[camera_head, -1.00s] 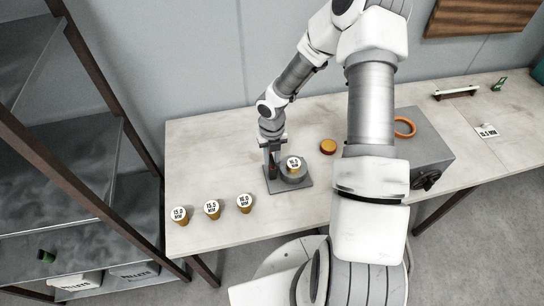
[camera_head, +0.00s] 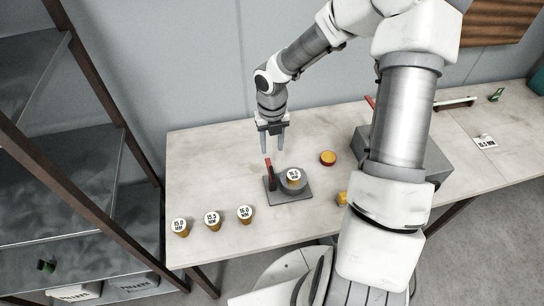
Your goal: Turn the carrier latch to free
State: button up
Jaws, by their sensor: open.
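The carrier (camera_head: 273,199) is a dark grey plate with a round grey holder, lying on the table. A labelled round die (camera_head: 294,175) sits in the holder; its label is too small to read surely. The carrier latch (camera_head: 268,174) looks like a red and dark bar standing up at the plate's left side. My gripper (camera_head: 273,150) is open and empty, pointing down just above and behind the latch. Its fingers look clear of the latch, though the exact gap is hard to tell.
Several labelled dies (camera_head: 212,219) stand in a row at the table's front left. A yellow piece (camera_head: 342,198) and a grey machine box (camera_head: 435,161) are partly hidden by my arm. The table's left back is clear.

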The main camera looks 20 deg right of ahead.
notch_tip(320, 180, up, 6)
jog(key=shift+f, duration=0.25)
dwell(0.4)
